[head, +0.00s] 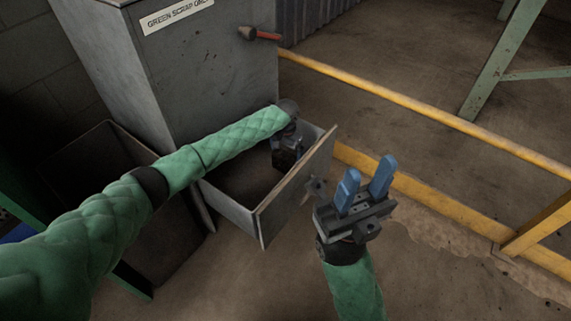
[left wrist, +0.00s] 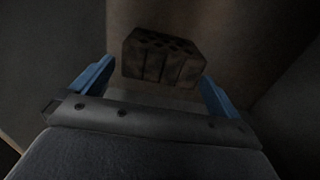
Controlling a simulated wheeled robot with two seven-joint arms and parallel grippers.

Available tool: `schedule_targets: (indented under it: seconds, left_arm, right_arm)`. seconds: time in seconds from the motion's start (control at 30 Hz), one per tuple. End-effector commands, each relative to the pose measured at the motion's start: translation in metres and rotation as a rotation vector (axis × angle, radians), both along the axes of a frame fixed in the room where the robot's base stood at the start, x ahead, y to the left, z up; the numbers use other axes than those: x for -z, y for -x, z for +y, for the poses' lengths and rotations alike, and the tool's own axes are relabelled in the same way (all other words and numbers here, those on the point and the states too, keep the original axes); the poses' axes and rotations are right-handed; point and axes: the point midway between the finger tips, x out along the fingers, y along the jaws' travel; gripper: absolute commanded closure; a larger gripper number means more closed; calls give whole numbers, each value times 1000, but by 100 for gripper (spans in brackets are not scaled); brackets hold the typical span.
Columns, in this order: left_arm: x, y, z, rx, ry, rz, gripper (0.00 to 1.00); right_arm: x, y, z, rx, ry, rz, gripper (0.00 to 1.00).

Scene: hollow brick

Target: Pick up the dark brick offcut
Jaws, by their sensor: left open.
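The dark brick offcut (left wrist: 162,60) shows in the left wrist view, with a row of holes along its top. It lies inside the open drawer (head: 228,207) of the grey cabinet, and my arm and gripper hide it in the head view. My left gripper (left wrist: 157,88) reaches down into the drawer. Its blue fingers are spread apart, with the brick just beyond and between them, not gripped. My right gripper (head: 367,180) is to the right of the drawer front, its two blue fingers pointing up, apart and empty.
The grey cabinet (head: 215,75) carries a sign reading "GREEN SCRAP ONLY" and a red-ended handle (head: 258,34). An open dark bin (head: 100,185) stands at the left. A yellow rail (head: 430,105) crosses behind. Drawer walls close around my left gripper.

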Motion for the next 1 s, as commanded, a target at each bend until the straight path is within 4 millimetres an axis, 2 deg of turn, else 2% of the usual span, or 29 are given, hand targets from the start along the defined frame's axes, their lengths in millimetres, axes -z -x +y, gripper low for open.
schedule_targets:
  seconds: [0.17, 0.43, 0.7, 0.73, 0.93, 1.0]
  left_arm:
    - [14, 0, 1, 0, 0, 0, 0]
    - [49, -1, 2, 0, -1, 1, 0]
    - [53, -1, 2, 0, 0, 0, 0]
    - [53, -1, 2, -1, 0, 0, 2]
    - [53, -1, 2, -1, 0, 0, 41]
    - [52, -1, 2, -1, 1, -1, 45]
  right_arm:
    - [4, 0, 1, -11, -6, -2, 64]
    - [11, -1, 5, -43, -20, -6, 64]
    - [8, -2, 6, -49, -22, -10, 64]
    - [8, -2, 6, -49, -22, -11, 64]
    - [8, -2, 6, -49, -23, -10, 64]
    - [9, -2, 6, -49, -22, -9, 64]
